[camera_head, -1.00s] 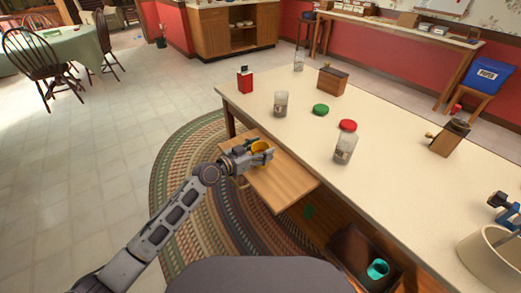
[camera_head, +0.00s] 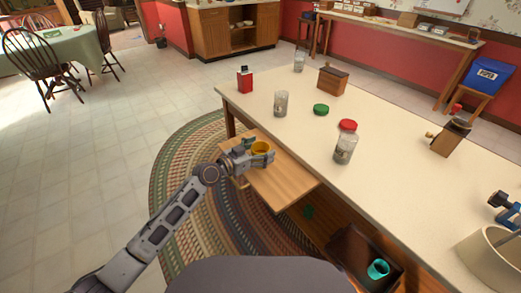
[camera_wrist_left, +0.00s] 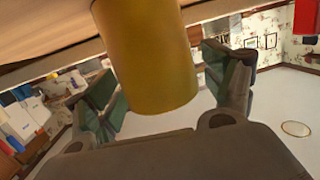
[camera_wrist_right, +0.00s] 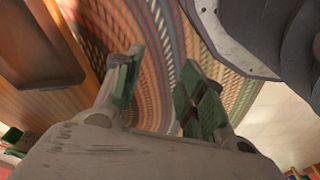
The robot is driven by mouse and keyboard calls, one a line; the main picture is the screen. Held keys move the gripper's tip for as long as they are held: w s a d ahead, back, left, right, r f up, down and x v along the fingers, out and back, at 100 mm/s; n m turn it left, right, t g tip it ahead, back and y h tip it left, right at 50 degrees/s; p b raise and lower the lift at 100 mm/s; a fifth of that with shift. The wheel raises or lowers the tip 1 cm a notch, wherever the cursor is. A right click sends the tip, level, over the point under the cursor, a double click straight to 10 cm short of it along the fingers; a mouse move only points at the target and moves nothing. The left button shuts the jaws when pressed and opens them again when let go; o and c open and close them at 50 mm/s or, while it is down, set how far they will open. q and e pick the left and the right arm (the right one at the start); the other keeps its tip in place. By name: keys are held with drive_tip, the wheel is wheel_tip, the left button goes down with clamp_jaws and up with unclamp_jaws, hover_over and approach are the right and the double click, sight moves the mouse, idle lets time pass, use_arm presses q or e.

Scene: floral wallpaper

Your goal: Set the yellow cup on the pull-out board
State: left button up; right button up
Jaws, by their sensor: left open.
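The yellow cup (camera_head: 262,147) stands upright at the far end of the wooden pull-out board (camera_head: 285,183), close to the edge of the long table. My left gripper (camera_head: 260,154) is at the cup over the board. In the left wrist view the cup (camera_wrist_left: 148,60) stands between the two spread fingers (camera_wrist_left: 160,95), with gaps on both sides. The cup's base against the board is hard to make out. My right gripper (camera_wrist_right: 155,85) shows only in its own wrist view, with its fingers apart and nothing between them.
The long table (camera_head: 240,107) bears glass jars (camera_head: 281,103), a green lid (camera_head: 321,109), a red lid (camera_head: 348,125) and a red box (camera_head: 245,80). A braided rug (camera_head: 187,160) lies on the floor.

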sight(253, 153)
use_arm(q)
drive_tip(key=shift+r, duration=0.1)
use_arm(e)
drive_tip(key=shift+w+f, duration=0.1)
drive_tip(key=shift+w, duration=0.1)
use_arm(q)
drive_tip(key=shift+s+a, duration=0.25)
drive_tip(key=shift+a, duration=0.05)
drive_tip(key=v, duration=0.2)
drive_tip(key=shift+s+a, duration=0.2)
drive_tip(key=shift+v, duration=4.3)
use_arm(e)
drive_tip(key=shift+s+r, duration=0.15)
drive_tip(key=shift+r, duration=0.05)
drive_tip(key=shift+w, duration=0.45)
